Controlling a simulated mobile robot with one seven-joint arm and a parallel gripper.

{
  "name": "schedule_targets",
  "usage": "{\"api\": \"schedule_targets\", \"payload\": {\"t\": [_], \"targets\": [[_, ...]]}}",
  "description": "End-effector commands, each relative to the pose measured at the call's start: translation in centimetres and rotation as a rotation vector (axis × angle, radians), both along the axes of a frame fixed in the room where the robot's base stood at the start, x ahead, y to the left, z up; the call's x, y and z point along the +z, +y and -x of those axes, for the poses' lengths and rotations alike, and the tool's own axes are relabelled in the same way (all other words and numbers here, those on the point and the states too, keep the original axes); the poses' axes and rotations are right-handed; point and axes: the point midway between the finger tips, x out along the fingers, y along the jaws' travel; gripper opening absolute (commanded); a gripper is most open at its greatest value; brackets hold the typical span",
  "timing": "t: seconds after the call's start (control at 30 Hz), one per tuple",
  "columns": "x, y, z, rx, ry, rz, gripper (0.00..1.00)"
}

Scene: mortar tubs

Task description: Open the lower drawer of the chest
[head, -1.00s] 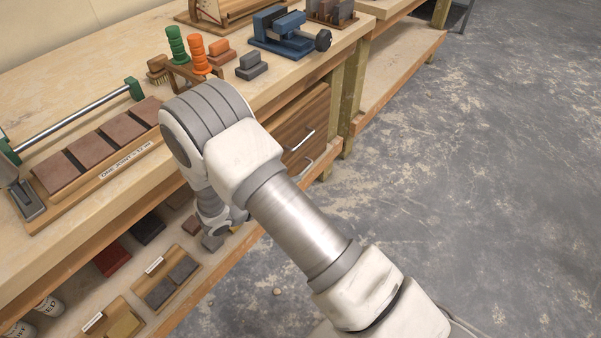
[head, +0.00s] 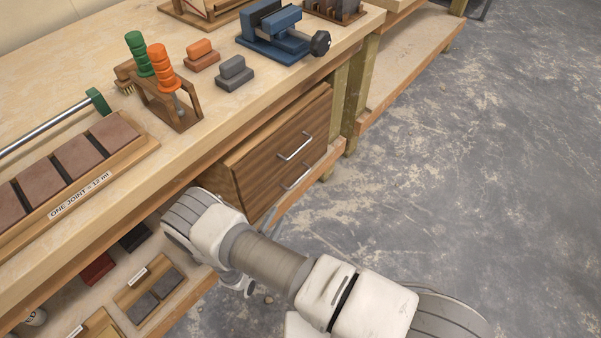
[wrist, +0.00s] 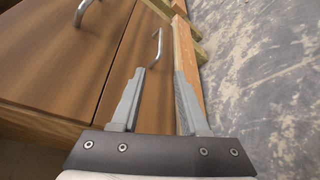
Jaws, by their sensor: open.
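The wooden chest sits under the bench top, with two drawer fronts that look flush and closed. The upper drawer (head: 262,160) has a silver bar handle (head: 295,147). The lower drawer (head: 264,206) has a similar handle (head: 297,178) below it. In the wrist view the lower drawer (wrist: 130,75) and its handle (wrist: 157,47) lie ahead, and the upper drawer (wrist: 60,60) is at left. My gripper (wrist: 160,72) is open and empty. Its fingertips point at the lower handle, which appears between and beyond them, apart from them.
The bench top holds a blue vise (head: 275,32), a rack with green and orange handled tools (head: 160,95), and a board of tiles (head: 75,165). A lower shelf with sample boards (head: 150,290) lies left of my arm. The floor (head: 450,170) at right is clear.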

Motion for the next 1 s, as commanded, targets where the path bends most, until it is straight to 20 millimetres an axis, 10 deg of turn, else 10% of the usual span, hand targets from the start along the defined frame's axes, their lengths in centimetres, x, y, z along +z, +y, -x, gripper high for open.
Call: {"api": "schedule_targets", "payload": {"t": [0.27, 1.0], "targets": [[-0.6, -0.5, -1.3, 0.000, -0.001, 0.001, 0.45], [-3.7, -4.9, -14.8, 0.001, -0.002, -0.002, 0.45]]}}
